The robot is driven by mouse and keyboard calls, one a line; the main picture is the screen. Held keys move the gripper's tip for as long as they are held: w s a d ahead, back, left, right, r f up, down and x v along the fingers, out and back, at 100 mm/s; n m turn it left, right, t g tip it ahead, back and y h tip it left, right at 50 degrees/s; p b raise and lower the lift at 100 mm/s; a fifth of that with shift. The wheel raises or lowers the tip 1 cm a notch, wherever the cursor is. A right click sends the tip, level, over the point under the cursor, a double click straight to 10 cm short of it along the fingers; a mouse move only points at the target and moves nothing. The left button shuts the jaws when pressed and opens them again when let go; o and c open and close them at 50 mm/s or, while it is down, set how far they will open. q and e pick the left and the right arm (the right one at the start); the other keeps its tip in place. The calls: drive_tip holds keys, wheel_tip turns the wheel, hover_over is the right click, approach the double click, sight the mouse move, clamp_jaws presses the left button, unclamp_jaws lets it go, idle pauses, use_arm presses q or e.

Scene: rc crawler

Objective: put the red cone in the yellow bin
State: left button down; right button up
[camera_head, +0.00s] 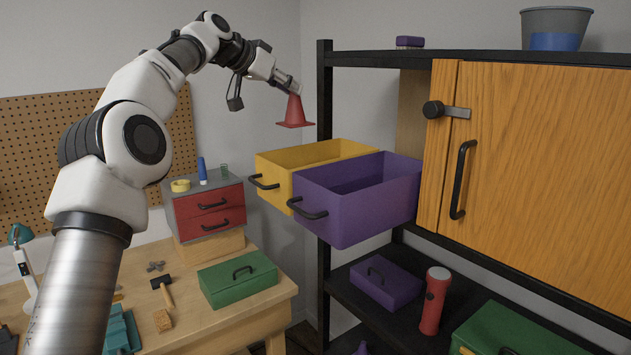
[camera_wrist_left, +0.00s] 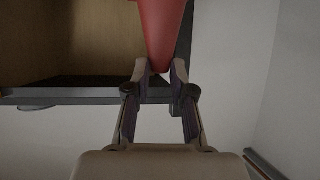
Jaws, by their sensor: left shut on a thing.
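The red cone (camera_head: 294,112) hangs upright in the air, held near its narrow top by my left gripper (camera_head: 290,88). In the left wrist view the cone (camera_wrist_left: 163,30) sits between the two fingertips (camera_wrist_left: 160,72), which are shut on it. The yellow bin (camera_head: 280,176) is an open drawer-like box with a black handle, on the black shelf rack. In the head view the cone is above the yellow bin's far left part, apart from it. The purple bin in front hides part of the yellow one. My right gripper is not in view.
The open purple bin (camera_head: 340,217) stands close beside the yellow bin. A black rack post (camera_head: 325,95) rises just right of the cone. A wooden cabinet door (camera_head: 545,160) is at the right. A workbench (camera_head: 225,320) with a green toolbox (camera_head: 238,280) and red drawers (camera_head: 208,212) lies lower left.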

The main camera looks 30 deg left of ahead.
sight(287, 120)
use_arm(q)
drive_tip(key=f, duration=0.2)
drive_tip(key=s+f+b, duration=0.1)
drive_tip(key=f, duration=0.1)
drive_tip(key=s+f+b, duration=0.1)
drive_tip(key=f, duration=0.1)
drive_tip(key=shift+s+a+f, duration=0.1)
drive_tip(key=shift+a+f, duration=0.15)
drive_tip(key=shift+f, duration=0.1)
drive_tip(key=f, duration=0.9)
drive_tip(key=shift+w+d, duration=0.1)
drive_tip(key=shift+w, duration=0.15)
drive_tip(key=shift+f, duration=0.3)
drive_tip(key=shift+w, duration=0.15)
drive_tip(key=c, duration=1)
unclamp_jaws()
drive_tip(key=shift+o, duration=0.2)
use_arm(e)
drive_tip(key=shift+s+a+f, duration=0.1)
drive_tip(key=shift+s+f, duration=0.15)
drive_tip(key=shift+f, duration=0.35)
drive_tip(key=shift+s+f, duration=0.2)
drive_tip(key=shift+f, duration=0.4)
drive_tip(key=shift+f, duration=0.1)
